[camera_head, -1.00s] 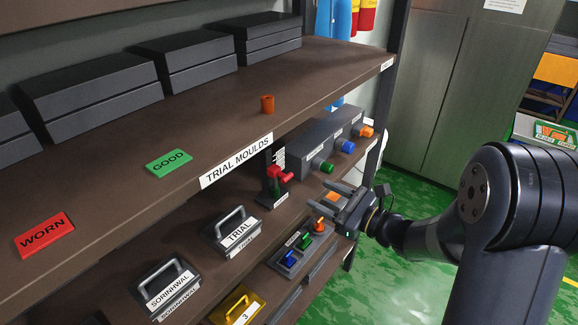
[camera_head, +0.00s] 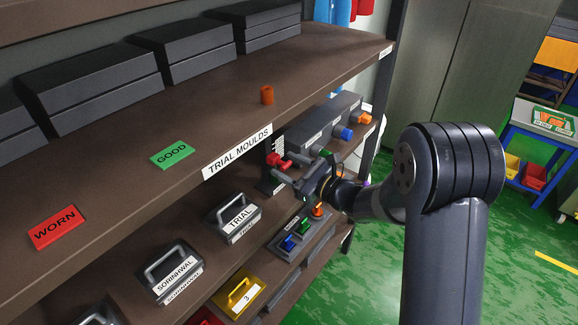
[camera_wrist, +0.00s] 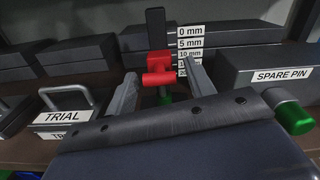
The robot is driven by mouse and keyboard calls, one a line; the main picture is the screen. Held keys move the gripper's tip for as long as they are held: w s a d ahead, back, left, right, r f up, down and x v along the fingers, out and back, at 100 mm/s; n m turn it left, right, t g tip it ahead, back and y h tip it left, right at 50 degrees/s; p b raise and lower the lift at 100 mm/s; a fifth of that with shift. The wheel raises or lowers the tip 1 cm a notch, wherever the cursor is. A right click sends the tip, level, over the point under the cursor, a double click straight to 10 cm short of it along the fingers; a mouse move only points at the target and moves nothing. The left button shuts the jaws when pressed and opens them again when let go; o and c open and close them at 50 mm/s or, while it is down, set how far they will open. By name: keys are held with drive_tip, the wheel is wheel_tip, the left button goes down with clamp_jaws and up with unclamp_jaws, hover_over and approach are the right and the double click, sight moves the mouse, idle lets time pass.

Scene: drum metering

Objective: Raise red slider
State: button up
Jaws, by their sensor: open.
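The red slider (camera_wrist: 158,66) sits on a dark upright post with a scale of millimetre labels (camera_wrist: 190,43) beside it. The red slider also shows in the head view (camera_head: 279,161), under the upper shelf's edge. My gripper (camera_wrist: 160,85) is open, with one finger on each side of the slider's lower front in the wrist view. In the head view my gripper (camera_head: 291,172) is right at the slider. I cannot tell whether the fingers touch it.
A grey box with coloured knobs (camera_head: 318,128) stands right of the slider. The TRIAL mould (camera_head: 236,218) is at left. The upper shelf (camera_head: 220,118) overhangs the slider.

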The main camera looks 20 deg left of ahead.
sight(289, 166)
drive_tip(key=shift+c, duration=0.5)
clamp_jaws()
drive_tip(key=shift+r, duration=1.85)
drive_tip(key=shift+o, duration=0.5)
unclamp_jaws()
